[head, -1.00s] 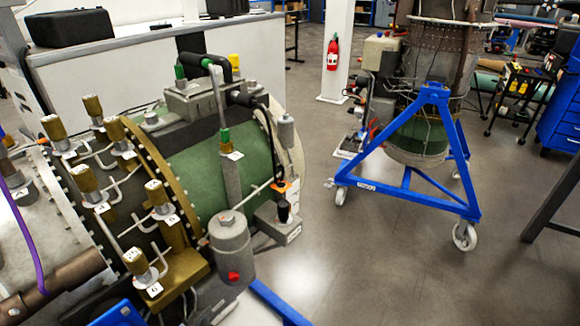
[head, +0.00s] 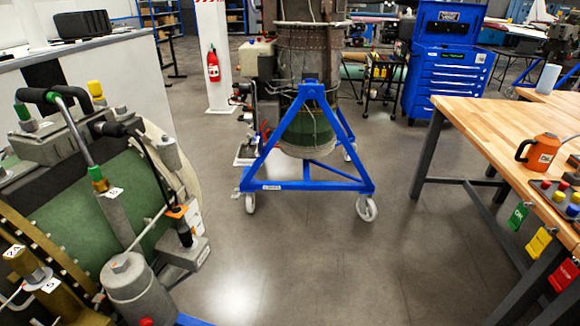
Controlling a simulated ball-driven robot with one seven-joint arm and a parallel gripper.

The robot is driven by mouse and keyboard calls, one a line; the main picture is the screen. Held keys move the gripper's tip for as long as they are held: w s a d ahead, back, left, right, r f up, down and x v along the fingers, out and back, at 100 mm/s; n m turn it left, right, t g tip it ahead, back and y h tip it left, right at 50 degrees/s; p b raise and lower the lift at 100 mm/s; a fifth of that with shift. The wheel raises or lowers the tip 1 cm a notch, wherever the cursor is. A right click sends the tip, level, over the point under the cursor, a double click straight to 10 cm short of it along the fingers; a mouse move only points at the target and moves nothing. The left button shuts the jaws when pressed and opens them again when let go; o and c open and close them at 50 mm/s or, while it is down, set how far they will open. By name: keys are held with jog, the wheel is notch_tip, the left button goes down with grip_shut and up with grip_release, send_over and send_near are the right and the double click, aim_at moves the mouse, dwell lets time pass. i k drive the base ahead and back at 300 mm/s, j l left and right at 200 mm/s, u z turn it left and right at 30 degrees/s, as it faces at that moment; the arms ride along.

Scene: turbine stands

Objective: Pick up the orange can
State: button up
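An orange can (head: 541,152) with a dark handle on its left side and a pale label stands upright on the wooden workbench (head: 482,112) at the right of the head view. It is near the bench's front edge, behind several coloured knobs. My gripper is not in view.
A large green turbine (head: 75,210) fills the left side. A blue wheeled stand (head: 312,185) holds another turbine ahead. A blue tool chest (head: 440,75) is at the back right. Coloured tags (head: 538,243) hang from the bench edge. Grey floor (head: 330,260) between them is clear.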

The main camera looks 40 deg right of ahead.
aim_at(543, 150)
jog(key=z, duration=2.25)
jog(key=i+j, duration=0.15)
jog(key=i, duration=0.2)
